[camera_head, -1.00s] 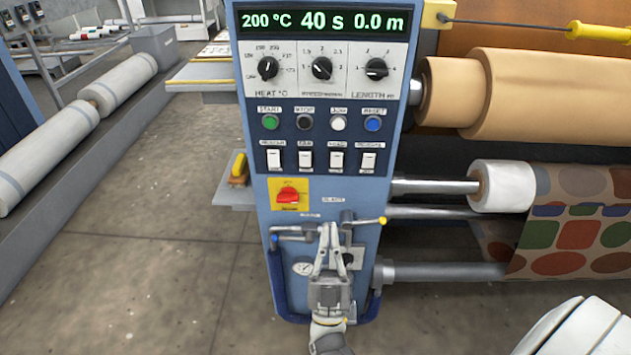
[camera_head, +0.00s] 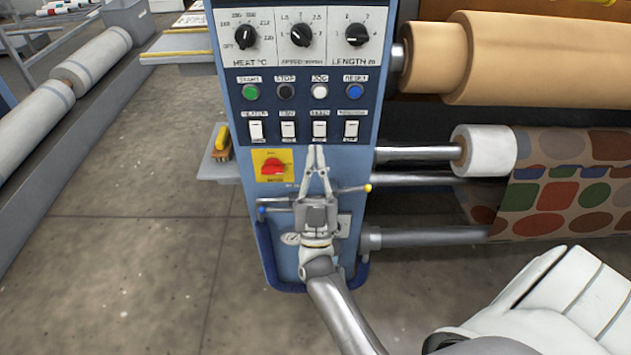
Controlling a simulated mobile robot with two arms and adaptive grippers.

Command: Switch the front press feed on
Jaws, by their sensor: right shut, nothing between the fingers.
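The front press's blue control panel (camera_head: 231,78) stands in the middle of the view. Several white rocker switches sit in a row on it, under small labels too blurred to read surely. The third switch from the left (camera_head: 320,130) is white and upright. My right gripper (camera_head: 316,148) is shut and empty, fingers pointing up, with its tips just below this third switch in the picture. I cannot tell whether they touch the panel. The gripper covers part of the lower panel. My left gripper is not in view.
Above the switches are round green, black, white and blue buttons (camera_head: 320,91) and three black dials (camera_head: 301,34). A red rotary switch (camera_head: 273,167) on a yellow plate is left of the gripper. Small lever handles (camera_head: 356,189) flank it. Rollers with patterned fabric (camera_head: 565,185) are on the right.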

